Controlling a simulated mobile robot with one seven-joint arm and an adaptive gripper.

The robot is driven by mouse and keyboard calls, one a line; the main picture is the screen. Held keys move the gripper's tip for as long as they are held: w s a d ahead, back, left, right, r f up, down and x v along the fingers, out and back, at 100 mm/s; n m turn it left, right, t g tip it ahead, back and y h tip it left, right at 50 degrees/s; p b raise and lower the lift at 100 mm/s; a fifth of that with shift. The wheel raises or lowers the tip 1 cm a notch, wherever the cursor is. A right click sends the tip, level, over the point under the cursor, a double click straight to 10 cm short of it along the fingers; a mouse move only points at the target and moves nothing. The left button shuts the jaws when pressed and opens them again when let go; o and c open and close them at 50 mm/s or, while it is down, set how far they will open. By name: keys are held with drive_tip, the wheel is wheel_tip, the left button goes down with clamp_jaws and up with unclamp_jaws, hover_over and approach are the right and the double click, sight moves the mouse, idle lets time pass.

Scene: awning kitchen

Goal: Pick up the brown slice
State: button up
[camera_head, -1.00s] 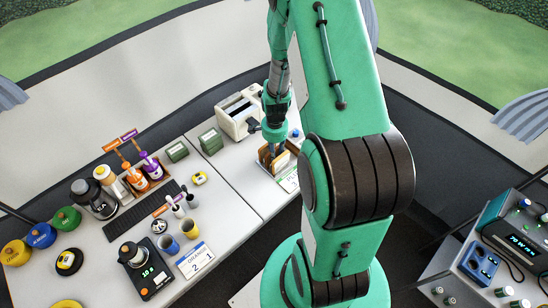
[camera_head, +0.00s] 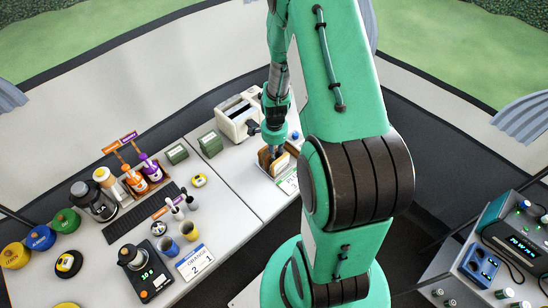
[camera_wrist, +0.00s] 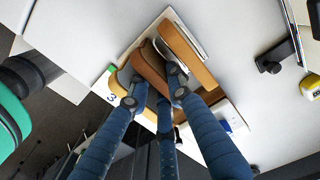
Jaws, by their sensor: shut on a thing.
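In the wrist view, the brown slice (camera_wrist: 149,63) stands on edge between the blue fingers of my gripper (camera_wrist: 153,92), which is shut on it. Its lower part is hidden by the fingers. A lighter tan slice (camera_wrist: 189,56) stands beside it on the right, and another tan piece (camera_wrist: 125,76) shows on its left. In the head view, my gripper (camera_head: 277,152) points down into the small holder of slices (camera_head: 264,161) on the right-hand counter. The fingers cover much of the slices there, and I cannot tell whether the brown slice is clear of the holder.
A cream toaster (camera_head: 238,119) stands just behind the holder. A white card (camera_head: 289,182) with green lettering is at its front. The counter (camera_head: 228,172) left of the holder is clear. Bottles, mugs and a scale crowd the left counter.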

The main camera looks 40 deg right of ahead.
drive_tip(key=shift+r, duration=0.1)
wheel_tip(320, 180, up, 10)
drive_tip(key=shift+f+p, duration=0.1)
drive_tip(key=shift+p, duration=0.7)
